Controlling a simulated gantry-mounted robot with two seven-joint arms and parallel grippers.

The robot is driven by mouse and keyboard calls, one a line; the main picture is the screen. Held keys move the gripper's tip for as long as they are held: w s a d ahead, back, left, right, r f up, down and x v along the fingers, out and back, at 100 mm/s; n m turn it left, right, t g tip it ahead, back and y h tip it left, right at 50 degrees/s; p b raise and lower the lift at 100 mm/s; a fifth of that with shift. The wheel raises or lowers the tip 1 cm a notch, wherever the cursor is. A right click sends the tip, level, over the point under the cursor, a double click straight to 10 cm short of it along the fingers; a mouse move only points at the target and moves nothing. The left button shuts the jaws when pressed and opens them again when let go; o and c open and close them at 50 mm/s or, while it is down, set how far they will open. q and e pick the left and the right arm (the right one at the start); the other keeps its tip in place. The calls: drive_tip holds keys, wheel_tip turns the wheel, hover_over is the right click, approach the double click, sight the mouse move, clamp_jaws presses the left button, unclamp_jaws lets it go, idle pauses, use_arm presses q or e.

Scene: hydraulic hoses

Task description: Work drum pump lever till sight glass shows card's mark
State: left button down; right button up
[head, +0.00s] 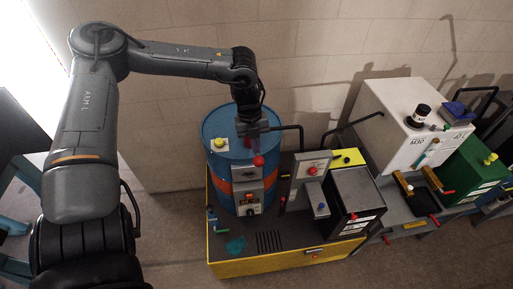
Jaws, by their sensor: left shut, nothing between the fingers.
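A blue drum (216,128) with an orange band stands on a yellow-edged platform (290,262). A red ball knob (258,160) shows at the drum's front upper edge; it looks like the end of the pump lever, whose shaft is mostly hidden. My left gripper (252,140) is shut and empty over the drum top, just above the red knob; I cannot tell whether it touches it. A grey panel (310,165) with a red button stands right of the drum. The sight glass and the card's mark are too small to make out. My right gripper is not in view.
A dark open-looking box (355,192) stands right of the panel. A white tank (395,125) and a green box (473,172) stand further right. A black pipe (290,128) rises beside the drum. A wall is close behind; the floor in front is clear.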

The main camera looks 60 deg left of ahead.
use_arm(q)
drive_tip(key=shift+d+f, duration=0.2)
drive_tip(key=shift+f, duration=0.9)
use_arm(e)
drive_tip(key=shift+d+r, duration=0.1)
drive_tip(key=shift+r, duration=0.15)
use_arm(q)
drive_tip(key=shift+f, duration=0.1)
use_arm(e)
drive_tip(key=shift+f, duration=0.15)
